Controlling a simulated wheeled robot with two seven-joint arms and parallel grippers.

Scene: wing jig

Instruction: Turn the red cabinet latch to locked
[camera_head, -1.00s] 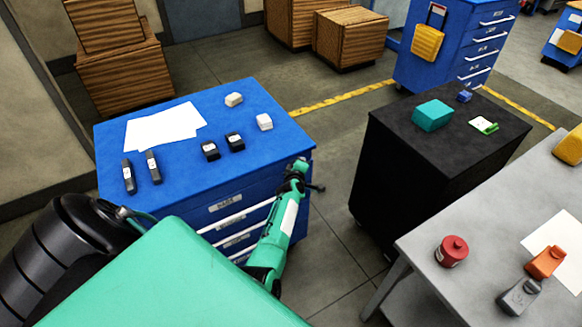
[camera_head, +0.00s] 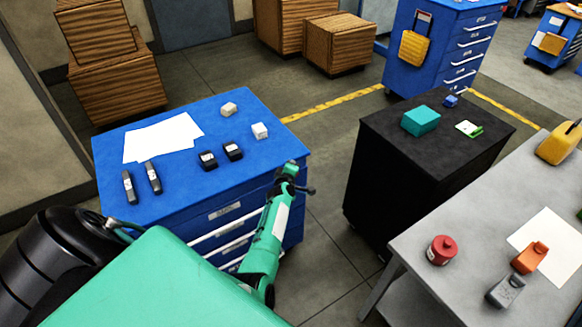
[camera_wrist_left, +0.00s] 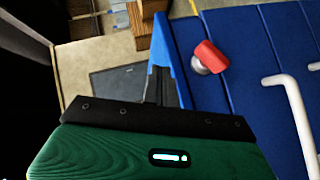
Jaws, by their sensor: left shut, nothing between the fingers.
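The red latch (camera_wrist_left: 212,56) shows in the left wrist view, on a round silver base (camera_wrist_left: 199,66) against a blue drawer front. Its handle lies slightly tilted in the picture. My left gripper (camera_wrist_left: 160,22) is shut and empty, its blue fingers to the left of the latch and apart from it in the picture. In the head view my green left arm stands beside the drawer side of the blue cabinet (camera_head: 255,105); the latch and fingertips cannot be made out there. My right gripper is not in view.
White drawer handles (camera_wrist_left: 296,115) stick out beside the latch. The cabinet top bears papers (camera_head: 163,138) and several small blocks. A black cabinet (camera_head: 375,160) and a grey table (camera_head: 415,245) stand to the right, with open floor between (camera_head: 325,215).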

